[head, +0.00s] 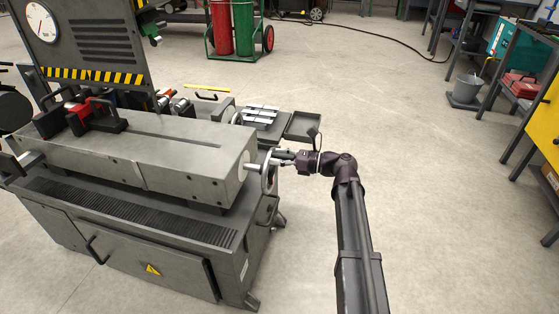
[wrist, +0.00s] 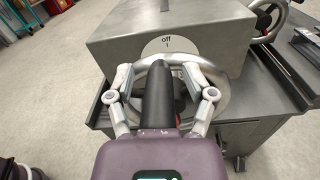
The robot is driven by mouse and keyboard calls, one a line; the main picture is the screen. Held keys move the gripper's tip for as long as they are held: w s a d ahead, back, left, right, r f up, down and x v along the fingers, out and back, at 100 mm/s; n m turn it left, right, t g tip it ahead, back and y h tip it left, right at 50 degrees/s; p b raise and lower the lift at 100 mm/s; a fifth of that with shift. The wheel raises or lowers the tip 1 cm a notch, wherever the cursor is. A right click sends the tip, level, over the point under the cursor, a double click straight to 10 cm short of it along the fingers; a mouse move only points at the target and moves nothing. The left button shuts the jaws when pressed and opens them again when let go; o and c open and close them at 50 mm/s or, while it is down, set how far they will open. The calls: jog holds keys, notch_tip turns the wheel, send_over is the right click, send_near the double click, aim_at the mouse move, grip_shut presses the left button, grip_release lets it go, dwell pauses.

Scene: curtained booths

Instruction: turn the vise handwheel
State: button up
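The handwheel (head: 268,180) is a silver ring on the right end of the long grey vise body (head: 180,150). My gripper (wrist: 158,74) is open, with one pale finger on each side of the black handle. Gaps show between the fingers and the handle. In the head view my gripper (head: 281,158) reaches the wheel from the right. The wheel's hub is mostly hidden behind the handle.
Dark trays (head: 301,127) stand beyond my gripper. A cart with red and green cylinders (head: 243,28) is at the back. The floor on the right is open.

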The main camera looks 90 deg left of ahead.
jog(key=v, duration=1.2)
jog(key=shift+a, duration=0.1)
dwell(0.5)
